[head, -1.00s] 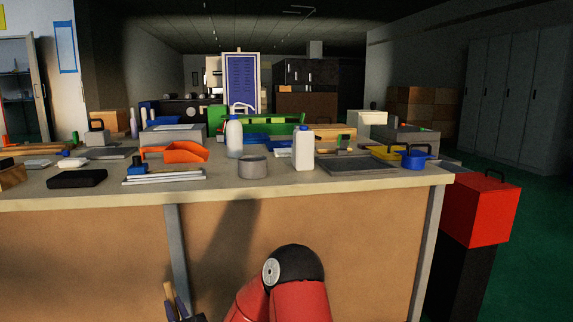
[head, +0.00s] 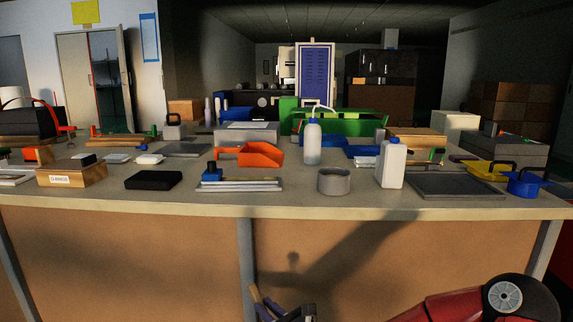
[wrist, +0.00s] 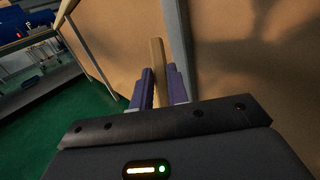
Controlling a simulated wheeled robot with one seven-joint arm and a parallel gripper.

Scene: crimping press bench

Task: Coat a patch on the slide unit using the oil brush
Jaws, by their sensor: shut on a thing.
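My gripper (head: 265,301) is low in front of the bench, at the bottom of the head view. In the wrist view, its purple fingers (wrist: 161,88) are shut on a plain wooden stick (wrist: 157,62), which looks like the oil brush's handle. The stick also shows in the head view (head: 254,291). No bristles can be made out. What seems to be the slide unit (head: 240,185), silver rails with a blue block at the left end, lies near the bench's front edge, above and a little left of my gripper.
The bench (head: 300,204) has a grey cup (head: 334,181), a white bottle (head: 392,163), a spray-type bottle (head: 313,142), an orange scoop (head: 260,155) and a black block (head: 153,180) around the rails. A grey tray (head: 455,187) lies right. The bench's front panel and leg are close to my gripper.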

